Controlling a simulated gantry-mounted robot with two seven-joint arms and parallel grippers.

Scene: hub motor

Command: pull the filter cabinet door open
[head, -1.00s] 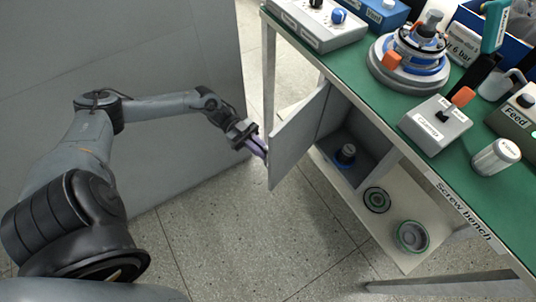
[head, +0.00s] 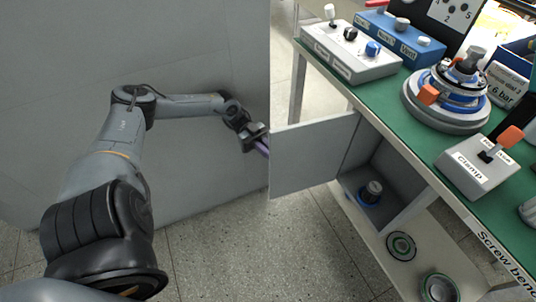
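The grey filter cabinet door (head: 312,155) stands swung open to the left, below the green-topped bench. Behind it, the grey cabinet (head: 392,208) is open at the front, and a dark cylindrical part with a blue base ring (head: 371,192) stands inside. My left gripper (head: 262,147) is at the door's outer left edge. Its purple fingers are partly hidden behind the door, so I cannot tell whether they grip it. My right gripper is not in view.
The screw bench (head: 420,150) carries control boxes, a round motor fixture (head: 450,98) and a clamp switch box (head: 480,165). A lower shelf (head: 375,240) holds two round rings. A grey wall panel (head: 200,50) stands behind my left arm. The floor before the cabinet is clear.

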